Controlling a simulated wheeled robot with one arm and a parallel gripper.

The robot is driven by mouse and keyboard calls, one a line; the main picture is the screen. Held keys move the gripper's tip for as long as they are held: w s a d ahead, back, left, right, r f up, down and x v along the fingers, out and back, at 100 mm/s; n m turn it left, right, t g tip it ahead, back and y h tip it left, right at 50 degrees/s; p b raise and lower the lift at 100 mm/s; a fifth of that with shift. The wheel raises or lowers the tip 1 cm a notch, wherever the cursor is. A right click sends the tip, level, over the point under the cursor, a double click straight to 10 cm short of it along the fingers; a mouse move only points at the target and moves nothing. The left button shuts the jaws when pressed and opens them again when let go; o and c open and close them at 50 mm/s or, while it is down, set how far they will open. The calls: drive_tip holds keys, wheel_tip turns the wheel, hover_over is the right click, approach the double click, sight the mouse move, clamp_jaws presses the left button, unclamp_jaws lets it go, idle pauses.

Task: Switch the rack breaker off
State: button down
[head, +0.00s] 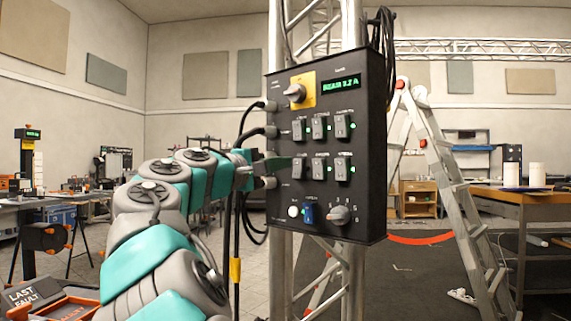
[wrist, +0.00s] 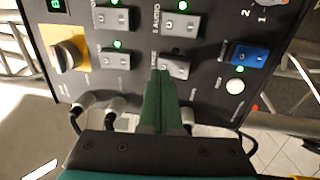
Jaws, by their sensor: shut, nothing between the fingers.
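The dark breaker panel (head: 345,205) hangs on the truss. It carries two rows of grey rocker breakers, several in all. My gripper (head: 285,162), with green fingers, is shut and empty at the panel's left side, by the lower-left breaker (head: 299,167). In the wrist view my fingertips (wrist: 160,75) reach beside that same breaker (wrist: 176,67) and partly cover its label.
A yellow-backed rotary switch (head: 296,93) and green display (head: 341,85) sit above the breakers. A blue switch (head: 308,213), white button (head: 293,211) and grey knob (head: 338,215) sit below. Cable plugs (head: 269,132) stick out of the left side. A stepladder (head: 440,170) stands right.

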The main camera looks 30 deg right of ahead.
drive_tip(key=s+a+r, duration=0.1)
drive_tip(key=s+a, duration=0.3)
drive_tip(key=a, duration=0.7)
drive_tip(key=shift+r, duration=0.2)
